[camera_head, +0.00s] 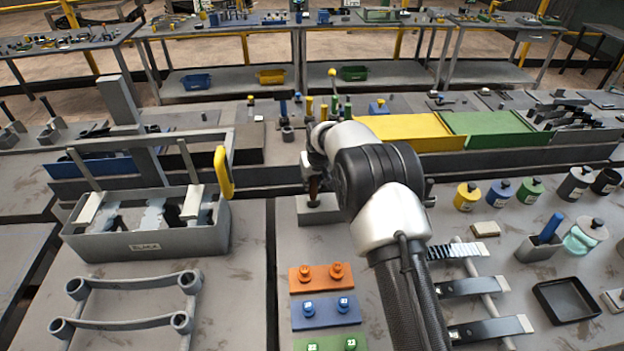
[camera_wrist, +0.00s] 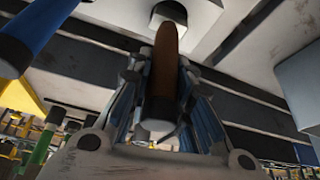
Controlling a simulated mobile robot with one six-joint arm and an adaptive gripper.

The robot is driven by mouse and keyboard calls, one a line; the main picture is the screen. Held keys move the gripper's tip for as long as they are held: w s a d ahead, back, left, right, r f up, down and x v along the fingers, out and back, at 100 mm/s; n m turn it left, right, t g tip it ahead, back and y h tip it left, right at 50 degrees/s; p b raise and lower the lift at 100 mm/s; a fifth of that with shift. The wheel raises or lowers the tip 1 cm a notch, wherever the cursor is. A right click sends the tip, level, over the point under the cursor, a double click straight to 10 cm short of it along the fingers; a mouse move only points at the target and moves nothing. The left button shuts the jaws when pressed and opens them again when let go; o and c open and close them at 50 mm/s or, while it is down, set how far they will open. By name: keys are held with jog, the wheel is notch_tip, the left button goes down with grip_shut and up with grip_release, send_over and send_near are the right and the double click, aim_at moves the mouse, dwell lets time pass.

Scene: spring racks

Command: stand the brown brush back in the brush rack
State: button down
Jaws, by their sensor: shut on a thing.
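My gripper (camera_wrist: 160,115) is shut on the brown brush (camera_wrist: 165,58), whose rounded brown end sticks out between the fingers in the wrist view. In the head view a dark brown length of the brush (camera_head: 314,186) shows below my wrist, just above or in a grey block (camera_head: 318,211); I cannot tell whether it touches or sits in it. My arm hides most of the gripper there. Upright blue, yellow and green handles stand behind my wrist, among them a blue one (camera_head: 283,108) in a small grey holder. I cannot tell for certain which holders form the brush rack.
A grey crate (camera_head: 150,243) with a yellow-gripped handle stands at left. Orange (camera_head: 321,278) and blue plates lie in front. Yellow (camera_head: 405,130) and green trays lie behind. Several lidded pots and a blue-handled tool (camera_head: 549,228) stand at right. In the wrist view a blue handle (camera_wrist: 28,35) is close by.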

jog(key=shift+f+b, duration=0.35)
jog(key=shift+f, duration=0.2)
jog(key=c, duration=1.4)
grip_release()
jog(key=shift+o, duration=0.4)
jog(key=o, duration=0.5)
jog(key=shift+c, duration=0.2)
jog(key=shift+r, duration=0.1)
notch_tip(320, 180, up, 7)
jog(key=p, duration=0.3)
